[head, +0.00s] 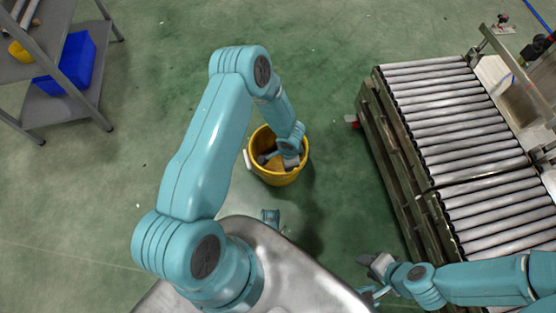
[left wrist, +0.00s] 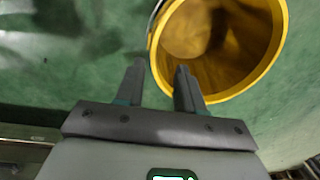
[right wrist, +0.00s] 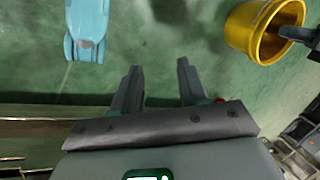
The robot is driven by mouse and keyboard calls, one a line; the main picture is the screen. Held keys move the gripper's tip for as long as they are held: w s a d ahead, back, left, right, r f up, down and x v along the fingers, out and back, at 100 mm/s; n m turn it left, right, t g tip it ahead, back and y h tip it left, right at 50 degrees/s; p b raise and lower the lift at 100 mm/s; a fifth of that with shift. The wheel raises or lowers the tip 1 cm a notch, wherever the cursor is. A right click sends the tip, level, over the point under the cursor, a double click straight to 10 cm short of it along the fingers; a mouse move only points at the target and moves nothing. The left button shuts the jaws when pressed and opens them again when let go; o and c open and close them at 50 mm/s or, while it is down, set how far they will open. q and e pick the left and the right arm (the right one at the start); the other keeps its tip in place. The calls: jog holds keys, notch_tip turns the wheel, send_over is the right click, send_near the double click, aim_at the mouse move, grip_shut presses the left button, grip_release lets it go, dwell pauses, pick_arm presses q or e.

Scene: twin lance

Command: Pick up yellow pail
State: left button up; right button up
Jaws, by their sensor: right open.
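The yellow pail (head: 266,178) stands on the green floor, near the middle of the head view. My left arm reaches over it, and its gripper is mostly hidden by the wrist and the pail. In the left wrist view, the left gripper (left wrist: 158,75) is open, one finger overlapping the pail (left wrist: 262,75) and the other outside its left edge; whether they touch the rim cannot be told. My right gripper (head: 378,265) is open and empty, to the lower right of the pail; it also shows in the right wrist view (right wrist: 158,75), with the pail (right wrist: 242,28) at upper right.
A roller conveyor (head: 455,120) stands at the right. A grey shelf (head: 85,95) with a blue bin (head: 72,62) is at the upper left. The green floor between shelf and pail is clear.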

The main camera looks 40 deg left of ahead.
pick_arm(q)
notch_tip(320, 180, down, 8)
jog(key=shift+f+b, duration=0.25)
jog(key=shift+b, duration=1)
notch_tip(320, 180, down, 5)
jog(key=b, duration=0.2)
jog(key=shift+a+r+b, duration=0.1)
jog(key=shift+a+b, duration=0.05)
jog(key=shift+b, duration=0.25)
jog(key=shift+w+f, duration=0.1)
jog(key=shift+f, duration=0.1)
jog(key=shift+r, duration=0.15)
pick_arm(e)
jog(key=shift+t, duration=0.3)
jog(key=f, duration=0.1)
jog(key=w+d+f, duration=0.1)
jog(key=f, duration=0.3)
jog(key=shift+w+d+f, duration=0.15)
jog(key=shift+w, duration=0.15)
pick_arm(q)
grip_shut()
